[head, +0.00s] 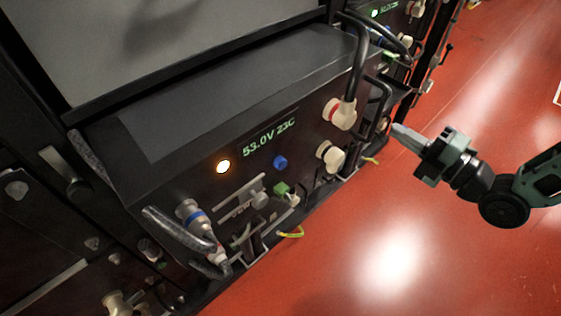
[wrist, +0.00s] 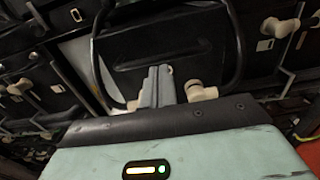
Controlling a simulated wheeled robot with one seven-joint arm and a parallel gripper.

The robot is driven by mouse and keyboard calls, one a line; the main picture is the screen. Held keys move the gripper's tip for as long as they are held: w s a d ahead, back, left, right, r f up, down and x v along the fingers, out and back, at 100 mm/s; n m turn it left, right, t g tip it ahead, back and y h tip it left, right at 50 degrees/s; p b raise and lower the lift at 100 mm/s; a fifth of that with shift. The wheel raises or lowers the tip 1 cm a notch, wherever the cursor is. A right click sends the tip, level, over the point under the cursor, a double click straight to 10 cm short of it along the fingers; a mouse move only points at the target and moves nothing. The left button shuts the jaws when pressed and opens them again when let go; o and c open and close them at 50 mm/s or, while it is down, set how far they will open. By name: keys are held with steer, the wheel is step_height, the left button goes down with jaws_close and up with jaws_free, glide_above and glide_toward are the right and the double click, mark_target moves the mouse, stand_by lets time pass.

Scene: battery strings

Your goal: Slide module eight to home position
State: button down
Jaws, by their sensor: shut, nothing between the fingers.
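A black battery module (head: 150,160) with a lit display reading 53.0V 23C juts out of the rack in the head view. I cannot read a number that marks it as module eight. In the wrist view my closed fingers (wrist: 158,76) show in front of a dark module face (wrist: 150,55); contact cannot be told.
Another module with a green display (head: 388,12) stands farther along the rack. The red floor (head: 450,240) to the right is clear.

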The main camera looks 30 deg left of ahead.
mark_target(357, 107)
steer(key=shift+a, duration=0.1)
steer(key=shift+b+x, duration=3.55)
steer(key=shift+x, duration=5.7)
steer(key=shift+b+v, duration=0.75)
steer(key=shift+v, duration=3.35)
